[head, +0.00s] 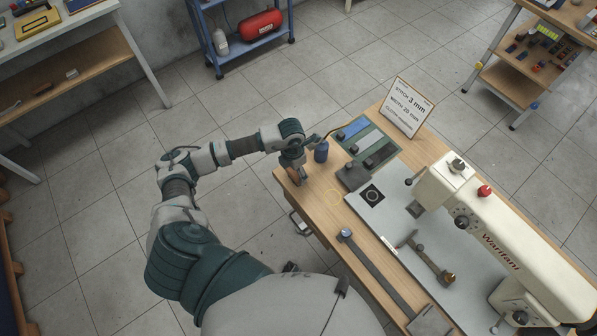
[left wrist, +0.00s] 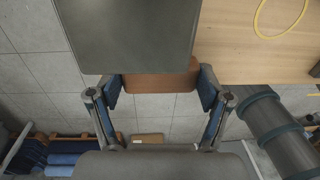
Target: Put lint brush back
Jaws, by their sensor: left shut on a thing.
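My left gripper (head: 297,172) is over the near left end of the sewing table. It is shut on a brown piece, which I take to be the lint brush (left wrist: 150,80). In the left wrist view the two fingers (left wrist: 160,92) press its sides. A broad dark grey-green panel (left wrist: 128,35) lies against its far side; I cannot tell whether it is part of the brush. In the head view the brush is mostly hidden by the gripper. My right gripper is not in view.
A yellow ring (head: 325,198) lies on the table (head: 317,207). A dark grey block (head: 352,176), a blue-green tray (head: 372,138), a sign (head: 407,107) and the sewing machine (head: 500,235) are further right. Floor is open left of the table.

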